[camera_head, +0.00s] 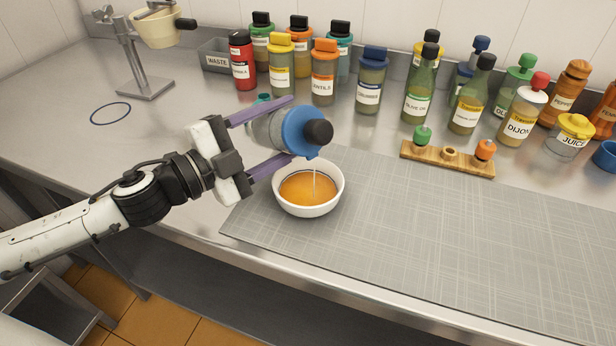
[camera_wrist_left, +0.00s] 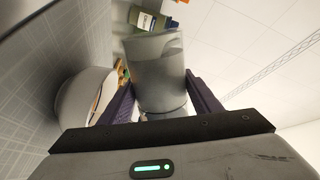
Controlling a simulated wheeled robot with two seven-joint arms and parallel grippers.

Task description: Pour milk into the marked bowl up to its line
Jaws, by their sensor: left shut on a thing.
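My left gripper (camera_head: 265,138) is shut around a clear bottle (camera_head: 266,128) with a blue collar (camera_head: 299,130) and a dark cap. The bottle is tilted with its mouth over a white bowl (camera_head: 308,211). A thin pale stream falls from the bottle into the bowl. The bowl holds orange-brown liquid (camera_head: 308,188); no line is discernible on it. In the left wrist view the bottle (camera_wrist_left: 158,75) sits between the fingers, and the bowl (camera_wrist_left: 82,108) is at the left. The bottle's label is not visible. My right gripper is not in view.
A grey mat (camera_head: 420,250) lies right of the bowl, mostly clear. A wooden rack (camera_head: 447,159) with small green and orange stoppers stands behind it. Several labelled bottles line the back wall. A metal stand (camera_head: 145,88) and a blue ring (camera_head: 110,113) are at the left.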

